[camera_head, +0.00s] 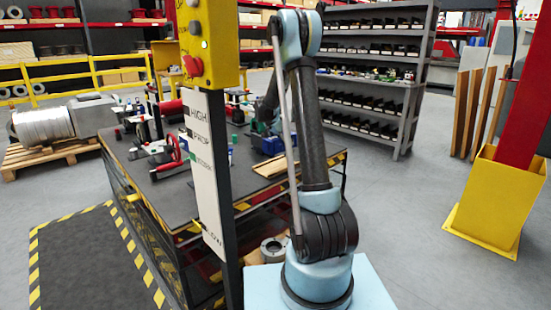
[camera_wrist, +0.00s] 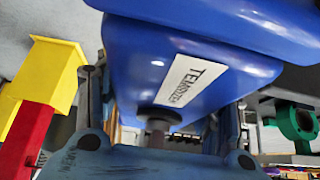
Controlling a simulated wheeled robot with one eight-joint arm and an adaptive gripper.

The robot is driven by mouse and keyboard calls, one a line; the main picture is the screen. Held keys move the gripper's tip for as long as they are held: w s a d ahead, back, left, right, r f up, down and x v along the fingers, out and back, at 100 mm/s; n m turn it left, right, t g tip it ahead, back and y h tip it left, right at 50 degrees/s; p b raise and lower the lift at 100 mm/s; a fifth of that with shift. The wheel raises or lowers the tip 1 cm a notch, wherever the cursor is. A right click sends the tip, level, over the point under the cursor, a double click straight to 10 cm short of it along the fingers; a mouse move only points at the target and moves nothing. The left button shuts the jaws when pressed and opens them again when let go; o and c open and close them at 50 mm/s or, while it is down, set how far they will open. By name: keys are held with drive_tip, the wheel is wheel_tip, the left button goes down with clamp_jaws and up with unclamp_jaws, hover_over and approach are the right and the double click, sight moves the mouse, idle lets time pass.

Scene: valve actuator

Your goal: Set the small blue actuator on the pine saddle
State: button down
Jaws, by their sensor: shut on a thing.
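The small blue actuator (camera_wrist: 190,70) fills the upper middle of the wrist view, with a pale label and a dark round stub at its lower end. My gripper (camera_wrist: 165,115) is shut on it, with a finger at either side. In the head view my gripper is mostly hidden behind my arm, over the workbench. A blue body (camera_head: 273,146) shows there just left of my arm, and looks like the held actuator. A flat pale wooden piece (camera_head: 270,166) lies below it on the bench; I cannot tell if it is the pine saddle, or the gap between them.
The dark workbench (camera_head: 205,185) carries a red handwheel valve (camera_head: 168,155) and other parts. A yellow-topped post (camera_head: 212,130) stands in front of it. A green flanged part (camera_wrist: 298,122) is at the right in the wrist view. Open floor lies right of the bench.

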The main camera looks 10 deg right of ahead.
drive_tip(key=f, duration=0.1)
drive_tip(key=a+f, duration=0.1)
drive_tip(key=f, duration=0.3)
drive_tip(key=shift+w+a+f, duration=0.1)
drive_tip(key=shift+a+f, duration=0.15)
drive_tip(key=shift+a, duration=0.1)
drive_tip(key=shift+f, duration=1.85)
drive_tip(key=shift+c, duration=2.2)
unclamp_jaws()
